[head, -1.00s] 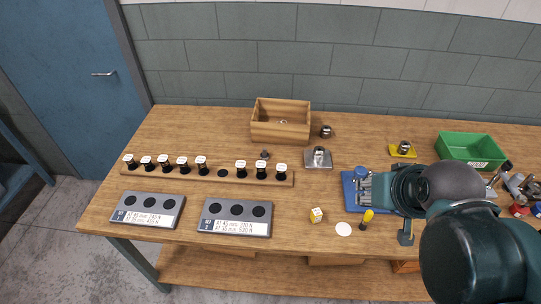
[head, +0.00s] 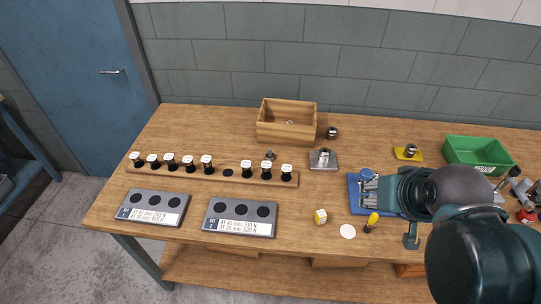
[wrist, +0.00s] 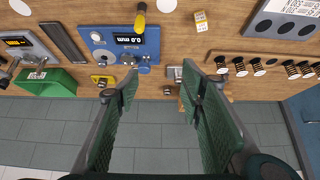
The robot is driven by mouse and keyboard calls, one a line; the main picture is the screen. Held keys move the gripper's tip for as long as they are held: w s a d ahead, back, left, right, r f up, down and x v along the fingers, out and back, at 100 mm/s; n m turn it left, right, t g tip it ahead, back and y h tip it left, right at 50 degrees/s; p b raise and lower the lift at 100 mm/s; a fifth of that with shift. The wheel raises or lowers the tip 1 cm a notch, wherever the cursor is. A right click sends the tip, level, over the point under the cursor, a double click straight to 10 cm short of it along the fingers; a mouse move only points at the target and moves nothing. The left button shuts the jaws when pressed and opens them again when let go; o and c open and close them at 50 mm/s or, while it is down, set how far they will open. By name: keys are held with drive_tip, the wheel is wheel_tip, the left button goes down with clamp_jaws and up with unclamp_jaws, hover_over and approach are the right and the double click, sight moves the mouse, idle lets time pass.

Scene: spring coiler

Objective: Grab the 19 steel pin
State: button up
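No number 19 can be read in either view, so I cannot tell which piece is the 19 steel pin. A steel cylinder (head: 323,156) stands on a grey plate (head: 316,166) near the back middle; this plate also shows in the wrist view (wrist: 175,73). Another steel piece (head: 410,149) is on a yellow plate (head: 401,155), also in the wrist view (wrist: 103,81). My gripper (head: 368,187) is over the blue plate (head: 354,204), to the right of the grey plate. In the wrist view my gripper (wrist: 159,78) has its fingers wide apart with nothing between them.
A wooden rack (head: 215,178) holds several black pieces with white caps and has one empty spot. Two grey spring plates (head: 152,206) lie in front.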

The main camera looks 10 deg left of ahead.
drive_tip(key=w+a+r+m+g+p, duration=0.1)
drive_tip(key=w+a+r+m, duration=0.15)
drive_tip(key=w, duration=0.35)
drive_tip(key=w+a+r+m+g+p, duration=0.1)
drive_tip(key=w+a+m, duration=0.15)
drive_tip(key=w, duration=0.25)
drive_tip(key=m+g+p, duration=0.5)
drive_tip(key=m, duration=0.6)
hover_over(270, 149)
drive_tip(key=f, duration=1.8)
drive_tip(key=shift+s+d+f, duration=0.1)
drive_tip(key=shift+d, duration=0.15)
drive_tip(key=shift+a+f, duration=0.25)
drive_tip(key=shift+f, duration=0.1)
drive_tip(key=shift+f, duration=1.25)
